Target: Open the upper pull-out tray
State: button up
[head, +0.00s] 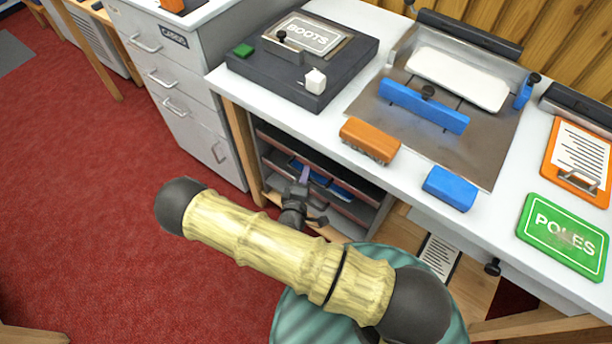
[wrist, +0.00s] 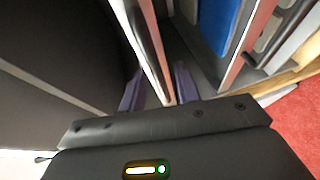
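A low unit under the bench holds pull-out trays with reddish-brown front edges. The upper pull-out tray (head: 273,139) lies just below the bench top, above a level with blue contents (head: 340,185). My gripper (head: 304,174) is at the front of this unit; one purple finger shows in the head view. In the wrist view, the purple fingers (wrist: 158,90) stand on both sides of a thin tray front (wrist: 146,35). I cannot tell whether they press on it. My forearm hides part of the unit's lower front.
A grey drawer cabinet (head: 172,80) stands left of the unit. The white bench top (head: 328,113) overhangs it and carries an orange brush (head: 369,140) and a blue block (head: 449,188). Red carpet (head: 90,190) lies clear at the left.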

jog(key=shift+w+d+f, duration=0.1)
jog(key=shift+w+d, duration=0.1)
jog(key=shift+w, duration=0.4)
jog(key=shift+s, duration=0.1)
jog(key=shift+c, duration=0.2)
jog(key=shift+s+a, duration=0.1)
grip_shut()
